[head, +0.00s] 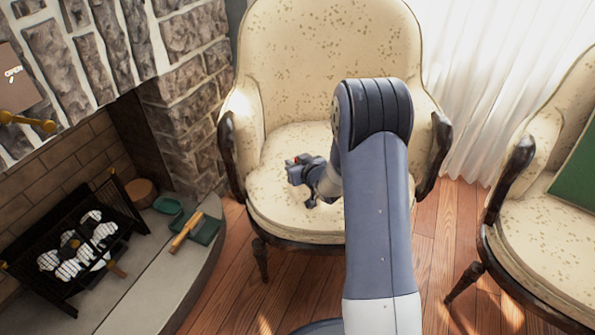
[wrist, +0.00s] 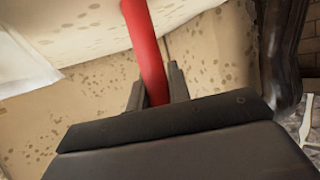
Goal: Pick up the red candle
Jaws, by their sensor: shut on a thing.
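The red candle (wrist: 147,45) shows in the wrist view as a long red stick running up from between the two fingers to the top edge of the picture. My gripper (wrist: 157,82) is shut on it, with one dark finger on each side. The candle's upper end is out of the picture. In the head view my gripper (head: 299,185) is over the seat of the cream armchair (head: 325,25); only a small spot of red shows there, and the candle is mostly hidden.
A second cream armchair (head: 553,215) with a green cushion (head: 580,172) stands at the right. A stone fireplace with a black grate (head: 75,245) is at the left. A green dustpan (head: 207,230) and a green bowl (head: 167,205) lie on the hearth. Wooden floor shows between the chairs.

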